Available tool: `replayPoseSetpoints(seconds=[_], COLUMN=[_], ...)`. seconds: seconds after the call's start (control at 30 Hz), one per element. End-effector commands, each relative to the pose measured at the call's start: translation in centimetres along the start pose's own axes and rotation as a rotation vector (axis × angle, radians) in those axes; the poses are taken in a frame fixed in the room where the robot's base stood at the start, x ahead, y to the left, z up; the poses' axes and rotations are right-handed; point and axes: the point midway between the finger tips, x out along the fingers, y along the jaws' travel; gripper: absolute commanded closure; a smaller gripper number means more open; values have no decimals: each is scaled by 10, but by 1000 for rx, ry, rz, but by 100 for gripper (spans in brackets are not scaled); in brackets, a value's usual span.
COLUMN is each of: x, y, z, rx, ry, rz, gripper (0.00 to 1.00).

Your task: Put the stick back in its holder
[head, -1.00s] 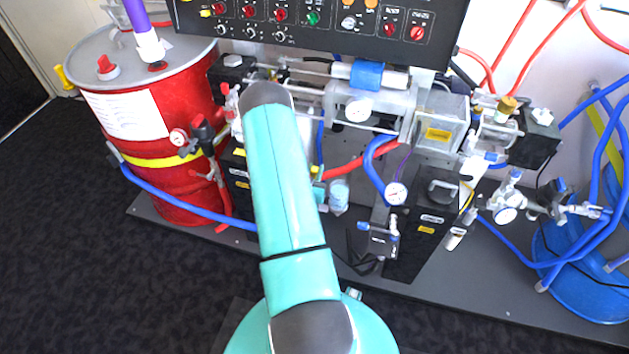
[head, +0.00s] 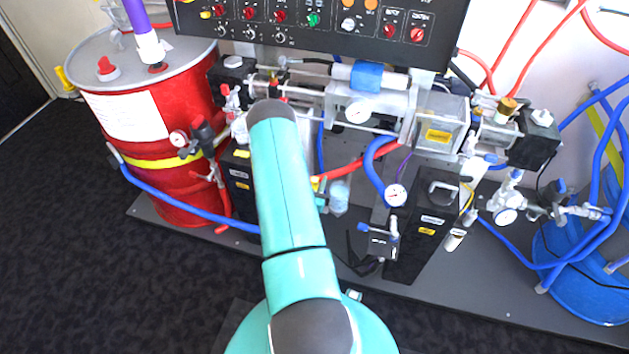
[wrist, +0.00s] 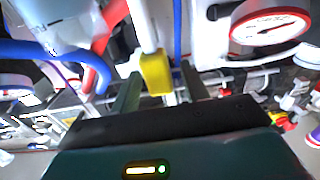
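In the wrist view my gripper (wrist: 158,78) has two dark green fingers standing apart. A yellow block (wrist: 156,73) at the lower end of a thin white stick (wrist: 147,25) shows between them. It lies close to the left finger, with a gap on the right, and no grip on it shows. I cannot tell its depth relative to the fingertips. In the head view my arm hides the gripper. A small yellow piece (head: 316,184) shows just right of my arm; I cannot tell if it is the same thing. I cannot make out the stick's holder.
A red drum (head: 190,110) stands at left, with a black control panel (head: 330,25) above the pumps. Gauges (head: 358,111), a black box (head: 425,220) and blue hoses crowd the machine. A round gauge (wrist: 270,27) is close at right in the wrist view. Dark floor (head: 70,250) is clear at left.

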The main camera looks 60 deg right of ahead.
Motion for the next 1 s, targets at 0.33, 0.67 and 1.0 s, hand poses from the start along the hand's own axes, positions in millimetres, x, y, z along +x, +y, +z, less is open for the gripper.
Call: replayPoseSetpoints(seconds=[0.33, 0.67, 1.0], x=[0, -59, -115], y=[1, -1, 0], z=[-6, -6, -6], rx=[0, -3, 0], ry=[1, -4, -2], rz=[2, -3, -1], gripper=[55, 55, 55])
